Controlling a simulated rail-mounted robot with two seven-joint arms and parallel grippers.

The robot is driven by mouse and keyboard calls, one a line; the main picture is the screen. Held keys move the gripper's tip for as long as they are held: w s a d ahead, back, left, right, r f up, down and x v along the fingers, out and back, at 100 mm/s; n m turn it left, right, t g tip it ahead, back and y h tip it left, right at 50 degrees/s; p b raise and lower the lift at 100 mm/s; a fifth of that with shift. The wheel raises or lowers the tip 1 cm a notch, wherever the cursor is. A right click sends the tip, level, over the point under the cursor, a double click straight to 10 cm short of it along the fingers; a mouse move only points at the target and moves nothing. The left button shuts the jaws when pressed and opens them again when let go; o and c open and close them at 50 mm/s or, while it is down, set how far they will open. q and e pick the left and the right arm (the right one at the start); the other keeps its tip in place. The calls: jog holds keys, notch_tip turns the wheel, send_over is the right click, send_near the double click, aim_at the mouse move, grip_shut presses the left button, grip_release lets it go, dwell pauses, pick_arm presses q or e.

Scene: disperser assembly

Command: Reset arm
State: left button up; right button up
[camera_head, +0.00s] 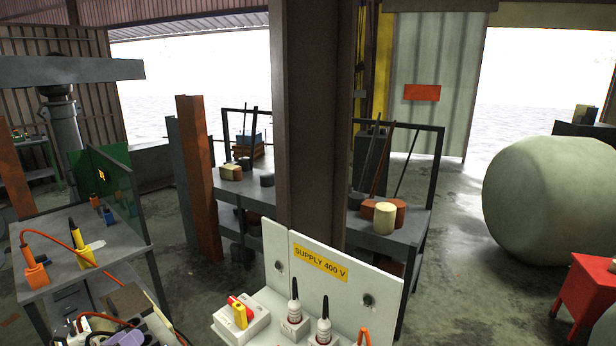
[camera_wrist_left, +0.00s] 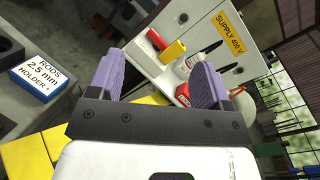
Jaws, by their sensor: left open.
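My left gripper (camera_wrist_left: 157,78) is open, with its two purple fingers apart in the left wrist view. I see nothing held between them. In the head view only a little of the left gripper (camera_head: 122,338) shows, at the bottom left edge, left of the supply box. My right gripper is in neither view.
A white "SUPPLY 400 V" panel (camera_head: 345,290) stands at the bottom centre, with a red-and-yellow switch (camera_head: 239,312) and plugs. It lies beyond the fingers in the left wrist view. A rods holder label (camera_wrist_left: 42,80) is at left. A brown column (camera_head: 312,130) blocks the middle.

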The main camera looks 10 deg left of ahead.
pick_arm(q)
jog(key=s+d+f+n+g+y+b, duration=0.1)
jog(key=s+d+f+n+g+b, duration=0.5)
jog(key=s+d+f+n, duration=1)
jog(key=s+d+f+n+g+y+b, duration=0.2)
jog(key=s+d+f+n+g+b, duration=0.45)
jog(key=s+d+f+n, duration=1)
pick_arm(e)
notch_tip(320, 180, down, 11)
jog(key=p, duration=0.2)
pick_arm(q)
jog(key=s+a+r+m+p, duration=0.1)
jog(key=r+p, duration=1.6)
jog(key=r, duration=0.1)
jog(key=a+r+m+g+p, duration=0.1)
jog(key=a+r+m+p, duration=0.1)
jog(key=r+p, duration=1.4)
jog(key=v, duration=0.3)
jog(key=shift+w+a+r+p, duration=0.15)
jog(key=shift+a+r+p, duration=0.05)
jog(key=shift+r+p, duration=0.15)
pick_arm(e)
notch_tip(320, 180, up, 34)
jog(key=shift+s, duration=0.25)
